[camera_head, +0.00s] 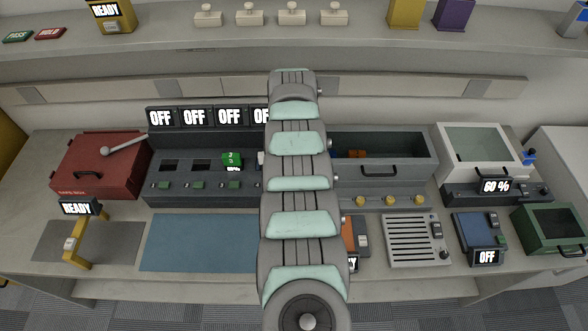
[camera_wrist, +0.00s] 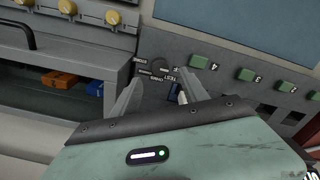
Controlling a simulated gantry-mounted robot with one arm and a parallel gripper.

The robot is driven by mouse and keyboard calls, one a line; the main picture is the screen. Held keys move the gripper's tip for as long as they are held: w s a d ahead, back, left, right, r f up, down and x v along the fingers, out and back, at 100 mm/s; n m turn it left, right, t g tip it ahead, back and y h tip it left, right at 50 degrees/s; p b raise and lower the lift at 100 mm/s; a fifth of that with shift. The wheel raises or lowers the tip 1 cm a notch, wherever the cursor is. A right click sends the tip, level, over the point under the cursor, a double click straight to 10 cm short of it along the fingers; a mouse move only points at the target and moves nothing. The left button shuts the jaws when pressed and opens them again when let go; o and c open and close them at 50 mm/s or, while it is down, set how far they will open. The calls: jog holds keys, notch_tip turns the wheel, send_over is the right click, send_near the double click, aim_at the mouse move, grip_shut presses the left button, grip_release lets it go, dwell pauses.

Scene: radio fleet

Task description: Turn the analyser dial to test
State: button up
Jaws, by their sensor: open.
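A small dark blue piece (camera_wrist: 173,90) shows between the fingers. In the head view my arm hides the dial and my gripper.
A grey charger bank (camera_head: 205,190) with green numbered buttons and OFF displays (camera_head: 195,117) stands left of my arm. A grey bin (camera_head: 385,172) with yellow knobs stands right. A blue mat (camera_head: 195,243) lies in front. A red box (camera_head: 100,168) is at far left.

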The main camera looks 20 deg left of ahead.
notch_tip(320, 180, down, 6)
jog(key=shift+f+b, duration=0.1)
jog(key=shift+b, duration=0.95)
grip_shut()
